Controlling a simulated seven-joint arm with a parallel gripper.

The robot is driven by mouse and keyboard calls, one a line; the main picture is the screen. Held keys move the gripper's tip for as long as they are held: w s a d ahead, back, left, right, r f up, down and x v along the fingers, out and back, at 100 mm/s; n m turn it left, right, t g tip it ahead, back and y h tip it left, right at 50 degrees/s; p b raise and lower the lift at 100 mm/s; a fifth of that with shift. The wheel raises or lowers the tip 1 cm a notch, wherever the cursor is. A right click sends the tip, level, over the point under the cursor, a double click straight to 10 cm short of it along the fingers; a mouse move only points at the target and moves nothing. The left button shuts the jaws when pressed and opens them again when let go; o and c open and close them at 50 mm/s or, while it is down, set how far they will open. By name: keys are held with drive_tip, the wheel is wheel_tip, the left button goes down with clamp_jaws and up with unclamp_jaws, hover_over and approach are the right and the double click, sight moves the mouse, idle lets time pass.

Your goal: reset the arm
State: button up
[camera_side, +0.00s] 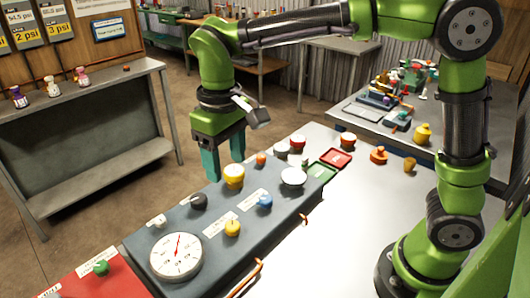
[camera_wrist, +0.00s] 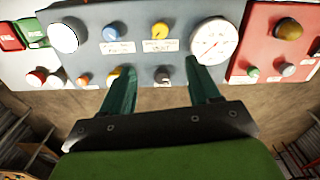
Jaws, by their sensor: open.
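My gripper (camera_side: 222,158) is open and empty. It points down above the far edge of the grey control panel (camera_side: 205,262), beside the yellow-and-white button. In the wrist view my gripper's two teal fingers (camera_wrist: 162,92) stand apart, with the panel beyond them. The panel carries a white dial gauge with a red needle (camera_side: 176,256), a black knob (camera_side: 199,201), a yellow knob (camera_side: 232,228), a blue knob (camera_side: 265,201), a yellow-and-white button (camera_side: 234,175) and a white round disc (camera_side: 293,177). No object is between the fingers.
A red panel (camera_side: 85,283) adjoins the grey one at the lower left. Red (camera_side: 335,158) and green (camera_side: 322,172) plates lie at its right end. A metal side bench (camera_side: 95,100) with small figures stands left. The pale tabletop (camera_side: 350,215) has open room.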

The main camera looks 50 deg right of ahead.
drive_tip(key=shift+w, duration=0.1)
drive_tip(key=s+d+r+m+t+y, duration=0.1)
drive_tip(key=s+d+m+t, duration=0.4)
drive_tip(key=s+d, duration=0.7)
drive_tip(key=d+t+y, duration=0.1)
drive_tip(key=d+t, duration=0.1)
drive_tip(key=shift+s+d+m, duration=0.3)
drive_tip(key=shift+d, duration=0.1)
